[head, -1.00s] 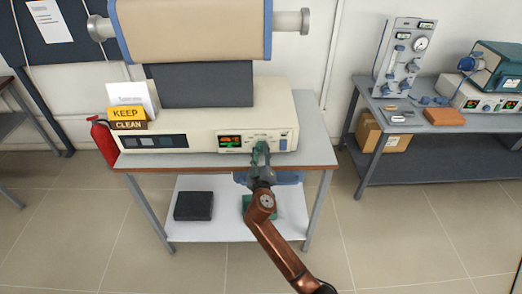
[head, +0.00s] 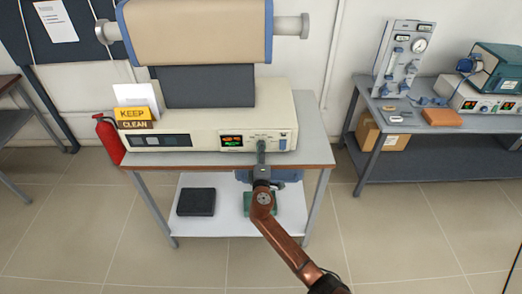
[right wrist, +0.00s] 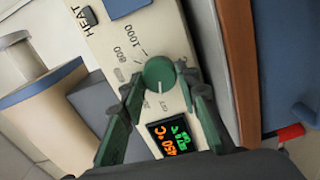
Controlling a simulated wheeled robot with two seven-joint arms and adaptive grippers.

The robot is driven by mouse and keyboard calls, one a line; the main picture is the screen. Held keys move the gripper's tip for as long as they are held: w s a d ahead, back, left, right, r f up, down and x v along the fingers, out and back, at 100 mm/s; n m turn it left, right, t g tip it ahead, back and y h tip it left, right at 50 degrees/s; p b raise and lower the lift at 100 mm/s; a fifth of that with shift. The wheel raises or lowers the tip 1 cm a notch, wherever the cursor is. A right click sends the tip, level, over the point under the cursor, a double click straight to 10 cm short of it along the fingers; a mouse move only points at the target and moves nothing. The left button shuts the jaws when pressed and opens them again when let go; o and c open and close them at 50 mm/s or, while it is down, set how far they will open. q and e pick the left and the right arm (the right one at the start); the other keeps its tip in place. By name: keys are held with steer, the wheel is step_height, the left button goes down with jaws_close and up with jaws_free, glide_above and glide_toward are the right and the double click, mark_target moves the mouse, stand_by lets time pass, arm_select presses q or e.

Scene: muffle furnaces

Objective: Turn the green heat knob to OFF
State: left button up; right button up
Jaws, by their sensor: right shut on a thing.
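The green heat knob (right wrist: 158,74) sits on the cream panel of the furnace (head: 205,130), beside the printed numbers 800 and 1000. A pale line on it points toward the bottom of the right wrist view, toward small print that I cannot read. My right gripper (right wrist: 161,80) is shut on the knob, one dark green finger on each side. In the head view the right gripper (head: 262,150) reaches the panel's front and hides the knob. My left gripper is not in view.
A lit display (right wrist: 171,136) with orange and green digits is beside the knob. A blue switch (head: 283,143) is to the right. A side bench (head: 440,125) holds other equipment.

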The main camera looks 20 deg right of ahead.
steer(key=shift+n, duration=0.3)
stand_by(0.4)
steer(key=o, duration=1.2)
steer(key=shift+c, duration=0.2)
steer(key=v, duration=1.2)
